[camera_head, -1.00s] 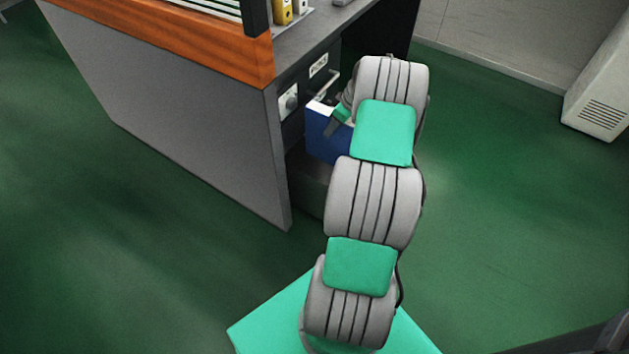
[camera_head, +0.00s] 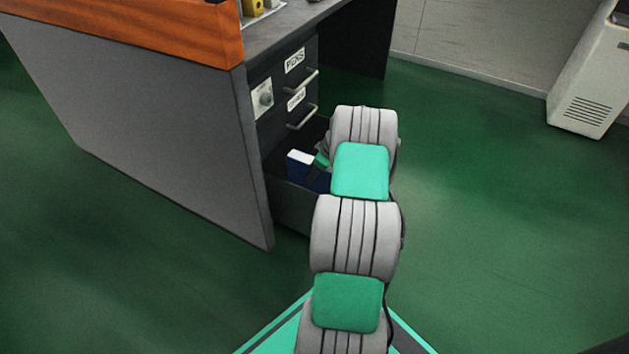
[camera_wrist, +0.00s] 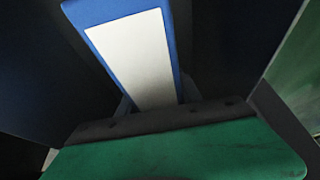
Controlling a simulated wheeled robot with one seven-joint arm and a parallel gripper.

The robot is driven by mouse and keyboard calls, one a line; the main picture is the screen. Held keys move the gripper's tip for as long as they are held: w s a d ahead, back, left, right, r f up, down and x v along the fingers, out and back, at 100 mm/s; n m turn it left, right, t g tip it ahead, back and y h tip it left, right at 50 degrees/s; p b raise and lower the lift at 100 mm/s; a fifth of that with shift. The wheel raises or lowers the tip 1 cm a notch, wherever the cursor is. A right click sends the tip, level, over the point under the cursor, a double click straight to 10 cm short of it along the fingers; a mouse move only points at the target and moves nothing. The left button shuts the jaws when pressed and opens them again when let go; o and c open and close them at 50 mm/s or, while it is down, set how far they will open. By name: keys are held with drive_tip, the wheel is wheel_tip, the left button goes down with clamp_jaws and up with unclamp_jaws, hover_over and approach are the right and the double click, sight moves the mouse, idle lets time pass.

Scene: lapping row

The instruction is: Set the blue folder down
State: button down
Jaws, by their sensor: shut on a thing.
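The blue folder (camera_head: 318,180) is inside or just over the open bottom drawer (camera_head: 292,208) of the desk, its white top edge showing. My gripper (camera_head: 318,165) is shut on the folder; the forearm hides much of both. In the wrist view the folder (camera_wrist: 130,50) shows its blue cover and broad white label or page edge, running down to my gripper (camera_wrist: 150,112). Whether the folder touches the drawer floor cannot be seen.
The desk's grey side panel (camera_head: 140,130) stands left of the drawer. Two closed drawers with handles (camera_head: 303,118) and labels are above it. A pale cabinet (camera_head: 590,80) stands far right. Green floor (camera_head: 480,220) is clear to the right.

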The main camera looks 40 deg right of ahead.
drive_tip(key=shift+f, duration=1.25)
drive_tip(key=c, duration=0.8)
unclamp_jaws()
drive_tip(key=shift+f, duration=0.1)
